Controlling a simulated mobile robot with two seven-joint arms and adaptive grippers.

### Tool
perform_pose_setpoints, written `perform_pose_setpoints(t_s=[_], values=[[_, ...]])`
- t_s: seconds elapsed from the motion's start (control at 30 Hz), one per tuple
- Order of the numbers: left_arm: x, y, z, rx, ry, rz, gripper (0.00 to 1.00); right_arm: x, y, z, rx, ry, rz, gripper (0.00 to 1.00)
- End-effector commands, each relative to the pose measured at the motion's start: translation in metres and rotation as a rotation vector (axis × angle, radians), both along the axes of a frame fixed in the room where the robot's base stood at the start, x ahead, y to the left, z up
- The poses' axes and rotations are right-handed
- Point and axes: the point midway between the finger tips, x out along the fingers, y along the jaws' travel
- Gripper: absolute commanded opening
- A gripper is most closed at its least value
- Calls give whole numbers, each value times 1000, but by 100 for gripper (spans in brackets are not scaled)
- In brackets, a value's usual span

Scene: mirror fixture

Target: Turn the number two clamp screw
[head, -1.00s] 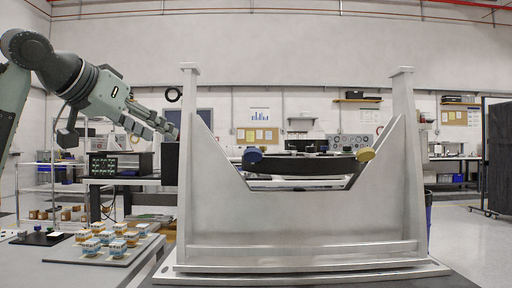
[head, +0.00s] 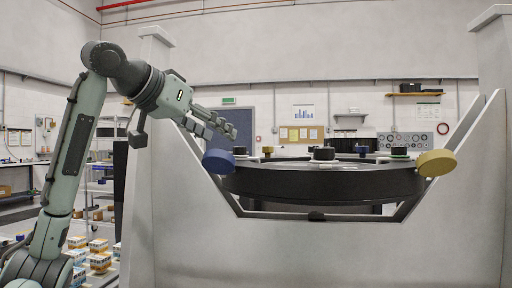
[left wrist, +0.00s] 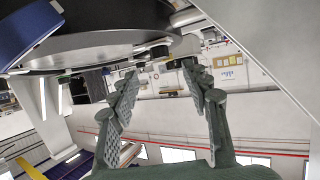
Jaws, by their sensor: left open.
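A dark round mirror cell (head: 320,185) sits in the notch of a grey metal fixture (head: 300,255). A large blue knob (head: 218,161) is at its left edge and a large yellow knob (head: 436,163) at its right. Small dark knobs stand along its top, including a black one (head: 322,153). No number is readable, so I cannot tell which is clamp screw two. My left gripper (head: 222,130) is open and empty, just above the blue knob. The left wrist view shows its spread fingers (left wrist: 160,75), with the cell and blue knob (left wrist: 25,35) upper left. My right gripper is out of view.
The fixture's tall left post (head: 155,160) stands behind my left arm, and its right post (head: 490,120) rises at the right edge. Small blue-and-orange parts (head: 98,255) lie low at the left. Benches and a control panel (head: 405,141) are farther back.

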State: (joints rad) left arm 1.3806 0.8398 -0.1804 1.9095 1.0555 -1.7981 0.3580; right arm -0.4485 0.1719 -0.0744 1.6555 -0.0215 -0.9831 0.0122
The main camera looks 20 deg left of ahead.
Motion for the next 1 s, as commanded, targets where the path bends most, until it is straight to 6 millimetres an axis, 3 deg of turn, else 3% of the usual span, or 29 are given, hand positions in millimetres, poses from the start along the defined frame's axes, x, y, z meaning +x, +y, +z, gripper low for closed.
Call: perform_pose_setpoints(t_s=[0.17,0.6,1.0], values=[[7,-1,-3,-1,1,0,48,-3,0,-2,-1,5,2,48],[64,-11,-27,-1,2,0,48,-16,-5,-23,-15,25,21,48],[71,-12,-30,-1,0,0,45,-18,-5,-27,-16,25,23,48]])
